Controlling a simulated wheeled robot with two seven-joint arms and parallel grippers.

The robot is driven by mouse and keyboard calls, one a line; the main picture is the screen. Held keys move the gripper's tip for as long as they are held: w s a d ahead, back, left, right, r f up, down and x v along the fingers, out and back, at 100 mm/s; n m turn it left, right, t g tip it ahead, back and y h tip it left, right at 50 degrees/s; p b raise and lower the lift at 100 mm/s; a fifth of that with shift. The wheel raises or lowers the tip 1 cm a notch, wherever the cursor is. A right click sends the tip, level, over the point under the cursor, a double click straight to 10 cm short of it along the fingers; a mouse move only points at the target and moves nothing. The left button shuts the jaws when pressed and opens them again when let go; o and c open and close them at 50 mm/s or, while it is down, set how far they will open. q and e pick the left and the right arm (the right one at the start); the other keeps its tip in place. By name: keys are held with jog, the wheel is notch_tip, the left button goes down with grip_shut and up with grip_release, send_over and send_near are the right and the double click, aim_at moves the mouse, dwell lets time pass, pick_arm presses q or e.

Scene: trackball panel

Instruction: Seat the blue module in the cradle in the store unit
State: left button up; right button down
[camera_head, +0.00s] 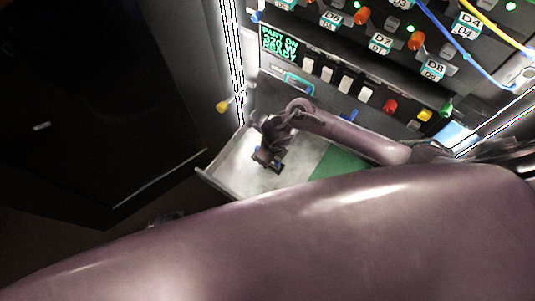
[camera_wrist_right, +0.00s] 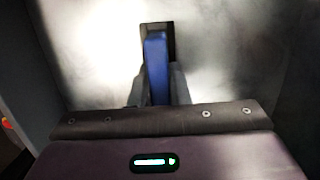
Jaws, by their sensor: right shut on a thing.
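The blue module (camera_wrist_right: 156,62) stands out between the fingers of my right gripper (camera_wrist_right: 158,88) in the right wrist view. The gripper is shut on it. A dark block (camera_wrist_right: 170,32) shows at the module's far end; I cannot tell if it is part of the module or the cradle. In the head view my right gripper (camera_head: 268,157) points down over the bare pale metal part of a tray (camera_head: 232,178), with a little blue of the module showing beside it. Whether the module touches the tray is unclear. I cannot make out the cradle for certain. My left gripper is not in view.
The panel behind the tray has a green-lit display (camera_head: 279,45), white switches (camera_head: 345,83), a red knob (camera_head: 390,106) and cables. A green area (camera_head: 340,165) covers the tray's right part. A yellow-tipped lever (camera_head: 223,106) sticks out at left. My arm hides the foreground.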

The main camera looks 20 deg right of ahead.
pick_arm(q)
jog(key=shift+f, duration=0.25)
pick_arm(e)
jog(key=shift+f, duration=0.25)
jog(key=c, duration=1.3)
grip_release()
jog(key=shift+r, duration=0.4)
jog(key=r, duration=0.2)
jog(key=r+p, duration=0.1)
jog(key=r, duration=0.1)
jog(key=r+p, duration=0.1)
jog(key=r, duration=0.1)
jog(key=shift+s+d, duration=0.3)
jog(key=shift+s, duration=0.05)
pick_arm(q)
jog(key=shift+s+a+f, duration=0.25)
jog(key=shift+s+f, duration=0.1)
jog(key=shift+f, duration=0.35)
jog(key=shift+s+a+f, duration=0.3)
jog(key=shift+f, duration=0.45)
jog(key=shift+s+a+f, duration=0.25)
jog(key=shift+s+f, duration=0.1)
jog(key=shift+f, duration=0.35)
pick_arm(e)
jog(key=shift+s+d+r, duration=0.1)
jog(key=shift+r, duration=0.35)
